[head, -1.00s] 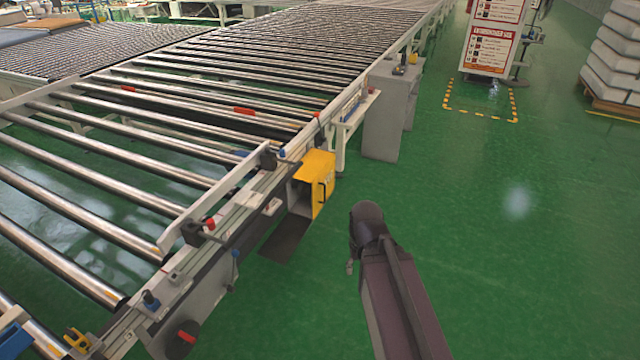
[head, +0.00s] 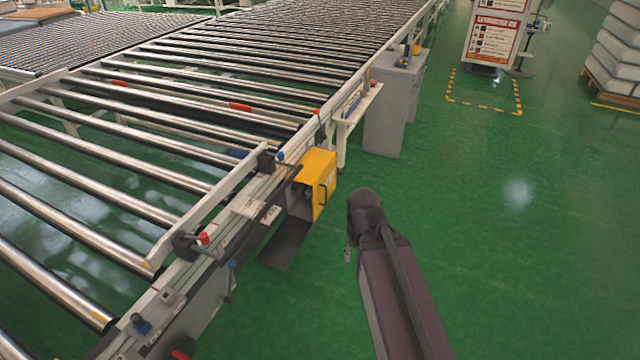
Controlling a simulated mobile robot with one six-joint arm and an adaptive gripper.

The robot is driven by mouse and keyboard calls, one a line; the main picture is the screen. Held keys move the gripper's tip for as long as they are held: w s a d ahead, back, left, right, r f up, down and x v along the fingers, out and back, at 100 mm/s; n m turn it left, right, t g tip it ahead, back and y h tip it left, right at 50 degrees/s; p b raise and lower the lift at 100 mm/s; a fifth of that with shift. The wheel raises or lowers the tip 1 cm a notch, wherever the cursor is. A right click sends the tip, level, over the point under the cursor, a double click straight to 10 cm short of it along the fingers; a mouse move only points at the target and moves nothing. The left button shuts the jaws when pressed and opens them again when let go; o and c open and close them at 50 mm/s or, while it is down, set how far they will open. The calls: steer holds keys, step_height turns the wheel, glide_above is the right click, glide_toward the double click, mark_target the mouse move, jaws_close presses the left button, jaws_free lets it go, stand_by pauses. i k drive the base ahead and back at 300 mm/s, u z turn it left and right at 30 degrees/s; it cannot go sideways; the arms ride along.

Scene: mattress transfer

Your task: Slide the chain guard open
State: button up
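The yellow guard box (head: 321,165) is fixed to the outer side of the conveyor frame, near the middle of the head view. A dark handle shows on its right face, and its side facing me looks open and dark inside. It stands left of my arm's dark rounded joint, with a small gap of green floor between them in the picture. My gripper cannot be made out; only the upper links of my arm show. No contact between my arm and the yellow box is visible.
The roller conveyor (head: 150,150) fills the left side. A grey cabinet (head: 388,115) stands beyond the yellow box. A dark flap (head: 285,245) hangs below it. A sign board (head: 497,35) and stacked white mattresses (head: 615,60) stand at the back right. Green floor on the right is clear.

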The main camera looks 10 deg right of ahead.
mark_target(319, 171)
steer(key=i, duration=0.4)
steer(key=z, duration=0.05)
steer(key=k, duration=1.35)
steer(key=z, duration=0.4)
steer(key=i, duration=1.55)
steer(key=u, duration=0.3)
